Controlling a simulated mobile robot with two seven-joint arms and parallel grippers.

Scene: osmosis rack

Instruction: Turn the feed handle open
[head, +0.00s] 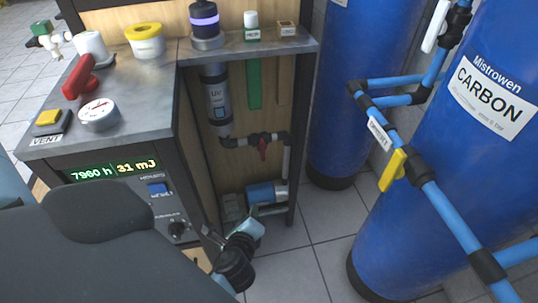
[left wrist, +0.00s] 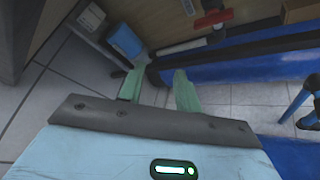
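I cannot tell for sure which valve handle is the feed handle. My left gripper (head: 246,231) is low in front of the cabinet, partly hidden by my arm. In the left wrist view its two greenish fingers (left wrist: 159,76) are apart with nothing between them. My right gripper is not in view.
The grey counter (head: 140,90) carries a gauge (head: 99,114), a red lever (head: 79,77) and several containers. A blue pump (head: 264,193) lies low in the bay. Blue tanks (head: 440,170) and pipes stand at right. The tiled floor (head: 300,262) between is clear.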

